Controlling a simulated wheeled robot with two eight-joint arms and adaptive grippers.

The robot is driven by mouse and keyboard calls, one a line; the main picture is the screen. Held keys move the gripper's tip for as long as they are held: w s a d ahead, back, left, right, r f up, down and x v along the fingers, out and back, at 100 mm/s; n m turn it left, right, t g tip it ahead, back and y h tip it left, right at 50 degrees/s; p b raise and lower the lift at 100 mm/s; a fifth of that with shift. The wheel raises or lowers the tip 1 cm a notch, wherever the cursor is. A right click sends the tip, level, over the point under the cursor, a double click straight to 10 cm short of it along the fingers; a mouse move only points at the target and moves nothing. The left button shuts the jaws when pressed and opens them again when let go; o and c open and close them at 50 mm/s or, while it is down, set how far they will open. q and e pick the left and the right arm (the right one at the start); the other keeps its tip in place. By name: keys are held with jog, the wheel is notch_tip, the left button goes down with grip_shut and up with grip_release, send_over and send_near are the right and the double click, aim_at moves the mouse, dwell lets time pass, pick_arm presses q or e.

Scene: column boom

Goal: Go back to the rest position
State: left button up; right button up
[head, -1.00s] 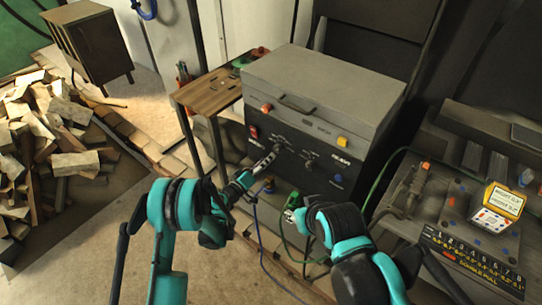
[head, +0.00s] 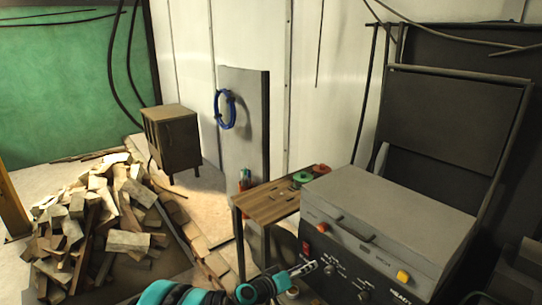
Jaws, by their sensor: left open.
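My left gripper (head: 308,267) shows at the bottom of the head view, at the end of a teal and black arm. Its jaws are open and I see nothing held between them. It is in front of the dark front panel of a grey box-shaped machine (head: 400,217), below a red switch; I cannot tell whether it touches the panel. My right gripper is not in view.
A small wooden table (head: 265,203) stands left of the machine, with green and red rolls on it. A split-wood pile (head: 110,225) and a dark stove (head: 172,140) are at the left. A blue coil (head: 225,110) hangs on a grey panel behind.

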pick_arm(q)
jog(key=s+a+r+g+y, duration=0.1)
jog(key=s+a+r+y, duration=0.3)
jog(key=s+a, duration=0.6)
jog(key=s+a+r+y, duration=0.4)
jog(key=s+a+r, duration=0.1)
jog(key=s+a, duration=0.6)
jog(key=shift+s+g, duration=0.4)
jog(key=shift+s, duration=0.1)
jog(key=s+a+f+y, duration=0.1)
jog(key=s+a, duration=0.1)
jog(key=s, duration=0.1)
jog(key=s+a+y, duration=0.1)
jog(key=s+a, duration=0.2)
jog(key=s+a+f+g+y, duration=0.1)
jog(key=s+a, duration=0.2)
jog(key=shift+s+a+f+n+y, duration=0.1)
jog(key=shift+s+f+n+y, duration=0.2)
jog(key=shift+y, duration=0.1)
jog(key=shift+c, duration=0.3)
